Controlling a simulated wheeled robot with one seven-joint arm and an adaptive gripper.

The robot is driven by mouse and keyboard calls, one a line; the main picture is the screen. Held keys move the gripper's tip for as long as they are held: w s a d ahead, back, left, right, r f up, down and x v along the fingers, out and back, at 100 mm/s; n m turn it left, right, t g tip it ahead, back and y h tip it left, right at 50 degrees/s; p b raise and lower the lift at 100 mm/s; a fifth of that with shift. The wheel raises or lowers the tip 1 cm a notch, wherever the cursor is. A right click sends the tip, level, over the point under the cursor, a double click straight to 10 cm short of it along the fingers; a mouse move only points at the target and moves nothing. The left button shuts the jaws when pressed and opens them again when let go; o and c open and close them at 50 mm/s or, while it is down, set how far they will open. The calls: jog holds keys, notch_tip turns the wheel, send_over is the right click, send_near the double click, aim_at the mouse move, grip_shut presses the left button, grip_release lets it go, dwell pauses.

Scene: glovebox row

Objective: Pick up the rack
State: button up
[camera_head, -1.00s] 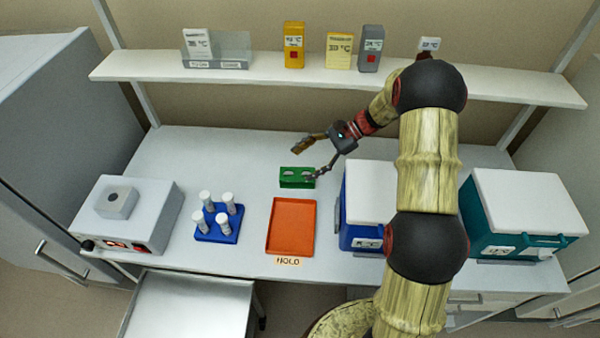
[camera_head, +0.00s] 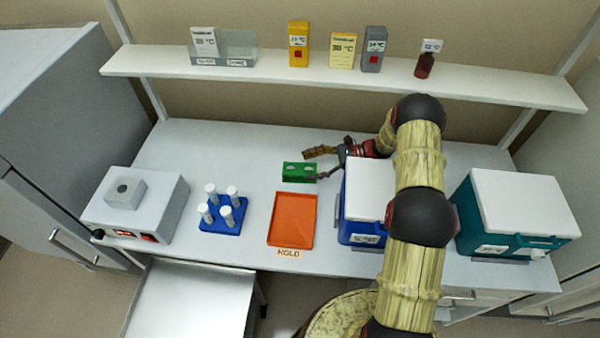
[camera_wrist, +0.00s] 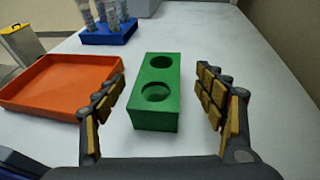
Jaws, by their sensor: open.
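A green rack (camera_head: 292,173), a block with two round holes, sits on the white bench behind the orange tray. My gripper (camera_head: 313,166) is open at the rack's right end, low over the bench. In the wrist view the green rack (camera_wrist: 155,112) lies between and ahead of the two spread fingers (camera_wrist: 160,88), with a gap on each side. Its holes look empty. A blue rack (camera_head: 222,221) with several white-capped tubes stands to the left; it also shows at the top of the wrist view (camera_wrist: 108,36).
An orange tray (camera_head: 275,240) lies in front of the green rack, by a HOLD label (camera_head: 288,253). A blue box (camera_head: 352,226) with a white lid stands close under my arm. A teal box (camera_head: 482,238) is farther right. The bench left of the green rack is clear.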

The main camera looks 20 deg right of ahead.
aim_at(301, 168)
jog(key=x, duration=0.4)
jog(key=shift+f, duration=0.35)
jog(key=shift+c, duration=1.1)
jog(key=c, duration=1.1)
jog(key=shift+c, duration=0.6)
